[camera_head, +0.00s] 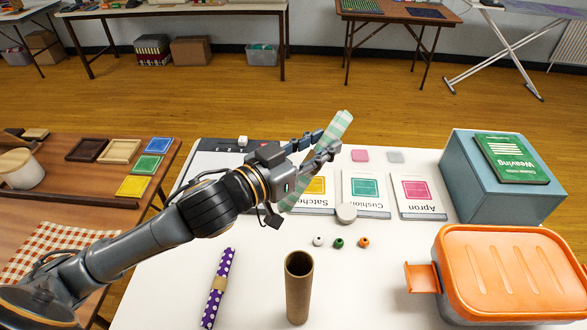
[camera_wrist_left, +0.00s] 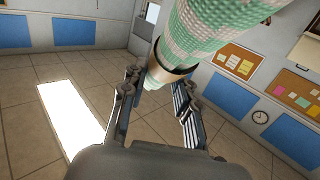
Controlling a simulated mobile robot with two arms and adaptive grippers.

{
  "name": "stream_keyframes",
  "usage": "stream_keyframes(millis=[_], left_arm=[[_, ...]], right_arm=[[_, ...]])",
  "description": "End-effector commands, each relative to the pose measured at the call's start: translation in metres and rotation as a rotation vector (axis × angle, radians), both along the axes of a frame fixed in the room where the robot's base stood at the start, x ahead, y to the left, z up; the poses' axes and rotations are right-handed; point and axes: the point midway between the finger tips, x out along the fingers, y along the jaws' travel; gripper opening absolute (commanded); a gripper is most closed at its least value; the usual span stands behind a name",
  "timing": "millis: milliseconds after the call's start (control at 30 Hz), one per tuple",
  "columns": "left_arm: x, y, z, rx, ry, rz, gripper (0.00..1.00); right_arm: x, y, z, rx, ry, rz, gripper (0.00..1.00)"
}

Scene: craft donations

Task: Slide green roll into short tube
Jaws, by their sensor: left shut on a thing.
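My left gripper (camera_head: 325,146) is shut on a green and white checked roll (camera_head: 336,131) and holds it tilted above the white table. The roll's upper end leans right and its lower part passes behind the gripper. In the left wrist view the green roll (camera_wrist_left: 205,30) shows large, with a tan band (camera_wrist_left: 172,78) around it, between the fingers (camera_wrist_left: 160,92). A brown cardboard tube (camera_head: 298,290) stands upright with its open end up at the table's front, below and left of the gripper, apart from the roll. My right gripper is not in view.
A purple dotted roll (camera_head: 217,287) lies left of the tube. An orange-lidded box (camera_head: 505,270) and a blue-grey box with a green book (camera_head: 511,158) stand right. Three small beads (camera_head: 338,243) and a round pale object (camera_head: 347,213) lie behind the tube. Printed cards (camera_head: 418,196) lie further back.

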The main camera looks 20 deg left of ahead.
Motion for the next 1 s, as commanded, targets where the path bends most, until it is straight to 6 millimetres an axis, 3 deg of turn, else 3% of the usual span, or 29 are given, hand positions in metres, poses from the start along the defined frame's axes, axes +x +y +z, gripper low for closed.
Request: stream_keyframes(millis=[267, 500, 600, 733, 1000], left_arm=[[-0.035, -0.010, 0.045, -0.219, -0.288, -0.294, 0.00], [-0.101, -0.013, 0.077, -0.487, -0.476, -0.575, 0.00], [-0.130, -0.011, 0.083, -0.577, -0.512, -0.666, 0.00], [-0.155, -0.008, 0.085, -0.645, -0.532, -0.737, 0.00], [-0.163, -0.007, 0.077, -0.666, -0.538, -0.761, 0.00]], right_arm=[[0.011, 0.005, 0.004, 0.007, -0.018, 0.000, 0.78], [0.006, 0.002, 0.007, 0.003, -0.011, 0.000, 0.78], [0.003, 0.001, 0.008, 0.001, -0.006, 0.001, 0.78], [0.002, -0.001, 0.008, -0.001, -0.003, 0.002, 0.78], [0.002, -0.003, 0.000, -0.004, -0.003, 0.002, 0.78]])
